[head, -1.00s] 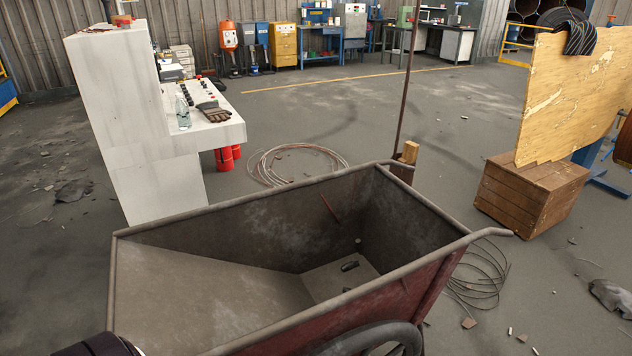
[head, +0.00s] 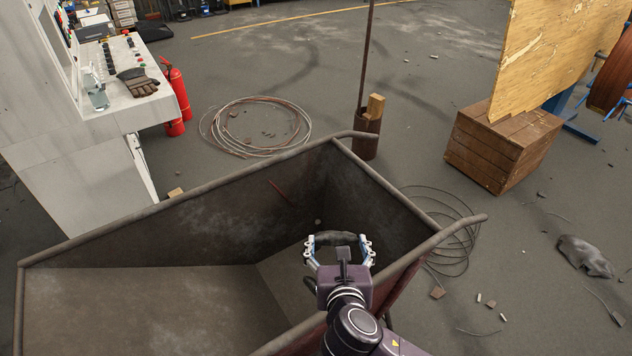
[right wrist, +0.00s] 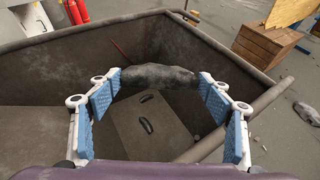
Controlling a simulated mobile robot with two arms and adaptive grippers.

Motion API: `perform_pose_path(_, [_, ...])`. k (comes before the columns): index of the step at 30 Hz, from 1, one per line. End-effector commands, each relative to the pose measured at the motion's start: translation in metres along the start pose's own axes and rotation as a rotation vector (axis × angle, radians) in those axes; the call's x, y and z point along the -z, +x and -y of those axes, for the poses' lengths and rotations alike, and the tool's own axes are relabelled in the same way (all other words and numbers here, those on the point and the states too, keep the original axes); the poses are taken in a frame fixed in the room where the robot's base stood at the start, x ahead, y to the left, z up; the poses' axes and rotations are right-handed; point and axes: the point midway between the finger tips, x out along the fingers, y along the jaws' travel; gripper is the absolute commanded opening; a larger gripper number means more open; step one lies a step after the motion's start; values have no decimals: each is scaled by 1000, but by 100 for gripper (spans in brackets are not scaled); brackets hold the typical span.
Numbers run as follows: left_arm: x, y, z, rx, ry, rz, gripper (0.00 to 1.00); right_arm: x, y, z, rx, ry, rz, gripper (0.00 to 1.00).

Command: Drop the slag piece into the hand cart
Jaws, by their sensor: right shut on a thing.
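The slag piece (head: 338,238) is a dark grey, rough, elongated lump. My right gripper (head: 338,246) is shut on it, with one finger at each end, and holds it over the hand cart. The right wrist view shows the slag piece (right wrist: 159,77) between the blue finger pads, above the cart's open inside. The hand cart (head: 200,215) is a deep metal tub with a grey pipe rim and dark red outside; its wall also fills the right wrist view (right wrist: 60,65). Small dark bits (right wrist: 147,125) lie on the cart's floor. My left gripper is not in view.
A white control console (head: 60,150) with a glove (head: 138,82) stands behind the cart at left. Wire coils (head: 255,125) lie beyond it. A rusty post (head: 366,135) stands near the cart's far corner. A wooden crate (head: 500,145) is at right.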

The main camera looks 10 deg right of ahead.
Motion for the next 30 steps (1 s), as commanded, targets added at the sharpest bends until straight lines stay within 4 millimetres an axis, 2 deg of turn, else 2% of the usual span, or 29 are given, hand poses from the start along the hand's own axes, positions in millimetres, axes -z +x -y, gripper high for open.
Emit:
perform_pose_path(1, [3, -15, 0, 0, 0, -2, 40, -8, 17, -6, -35, -22, 0, 47])
perform_pose_path(6, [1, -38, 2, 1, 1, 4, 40, -17, 78, -22, -167, -74, 0, 47])
perform_pose_path(12, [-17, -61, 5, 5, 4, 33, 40, -35, 132, -22, -263, -110, 2, 47])
perform_pose_path(16, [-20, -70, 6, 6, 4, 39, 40, -46, 152, -17, -292, -122, 3, 47])
perform_pose_path(20, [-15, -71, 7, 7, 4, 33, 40, -50, 162, -14, -305, -126, 2, 47])
perform_pose_path(26, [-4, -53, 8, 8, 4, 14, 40, -35, 170, -14, -308, -126, 1, 47])
perform_pose_path(30, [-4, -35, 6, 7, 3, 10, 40, -20, 176, -14, -308, -126, 1, 47])
